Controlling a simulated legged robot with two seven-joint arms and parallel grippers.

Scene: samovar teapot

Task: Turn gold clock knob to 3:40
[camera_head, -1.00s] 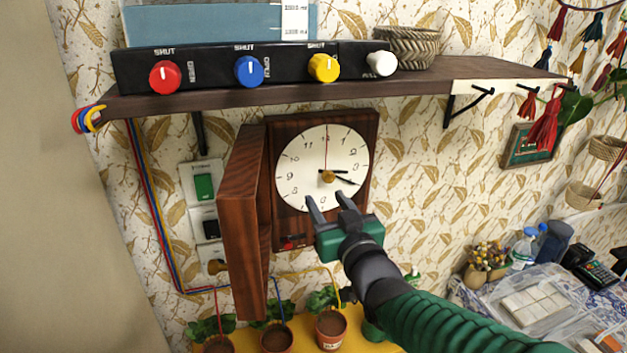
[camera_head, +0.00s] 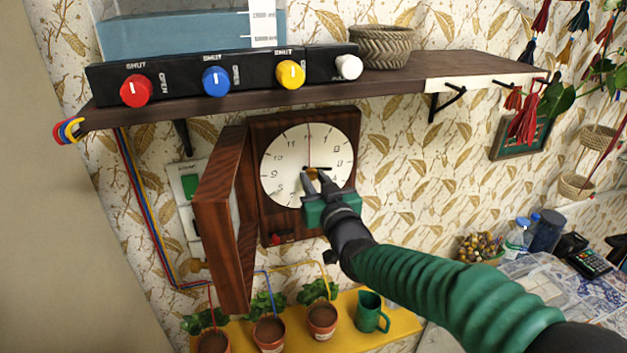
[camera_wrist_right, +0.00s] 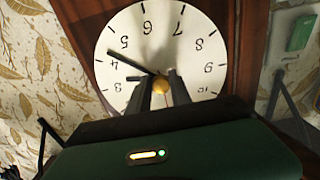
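The clock (camera_head: 283,160) has a white face in a dark wooden case on the wall. It shows upside down in the right wrist view (camera_wrist_right: 190,60). The gold knob (camera_wrist_right: 160,85) sits at the dial's centre; in the head view the knob (camera_head: 312,170) is partly hidden by my fingers. The long black hand (camera_wrist_right: 128,60) points near 4, the short one (camera_wrist_right: 134,78) a little past 3. My right gripper (camera_head: 316,181) is open, its fingers (camera_wrist_right: 162,92) on either side of the knob; contact cannot be told. My left gripper is out of view.
The clock's wooden door (camera_head: 222,215) stands open at left. A shelf (camera_head: 400,83) with a knob panel (camera_head: 180,80) is above.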

